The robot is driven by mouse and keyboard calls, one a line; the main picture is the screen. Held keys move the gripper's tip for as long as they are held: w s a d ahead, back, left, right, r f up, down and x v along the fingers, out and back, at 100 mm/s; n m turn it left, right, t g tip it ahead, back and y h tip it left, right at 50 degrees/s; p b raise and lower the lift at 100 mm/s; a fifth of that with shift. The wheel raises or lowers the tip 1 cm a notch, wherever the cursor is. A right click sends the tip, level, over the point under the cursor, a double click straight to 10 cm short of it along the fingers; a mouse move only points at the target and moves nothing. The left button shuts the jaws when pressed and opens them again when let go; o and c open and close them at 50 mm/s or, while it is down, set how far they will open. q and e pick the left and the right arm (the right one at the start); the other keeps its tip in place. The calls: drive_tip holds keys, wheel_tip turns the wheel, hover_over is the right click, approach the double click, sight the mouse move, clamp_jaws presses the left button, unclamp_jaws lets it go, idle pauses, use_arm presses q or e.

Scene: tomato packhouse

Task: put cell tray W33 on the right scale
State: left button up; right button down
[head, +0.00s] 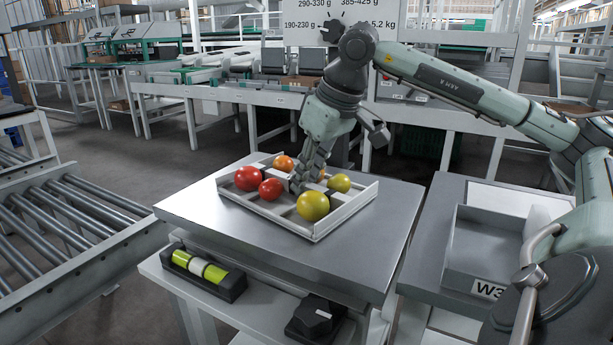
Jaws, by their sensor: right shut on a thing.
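A light grey cell tray (337,225) with red, orange and yellow tomatoes is at a broad metal plate (230,229) in the middle of the head view. I cannot tell whether it rests on the plate or hangs just above it. No label shows on this tray. My right gripper (299,184) points down into the middle of the tray, among the tomatoes. It is shut, seemingly on the tray's middle divider; the fingertips are partly hidden by a yellow tomato (313,206). My left gripper is not in view.
A grey open-topped holder (482,245) with a partly hidden label beginning "W3" (488,290) stands at the right. Below the plate, a shelf (262,311) bears a black case with yellow-green cylinders (203,272). A roller conveyor (55,225) lies left. Benches stand behind.

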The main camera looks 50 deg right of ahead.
drive_tip(key=c, duration=1.4)
unclamp_jaws()
drive_tip(key=shift+f, duration=0.1)
drive_tip(key=c, duration=0.3)
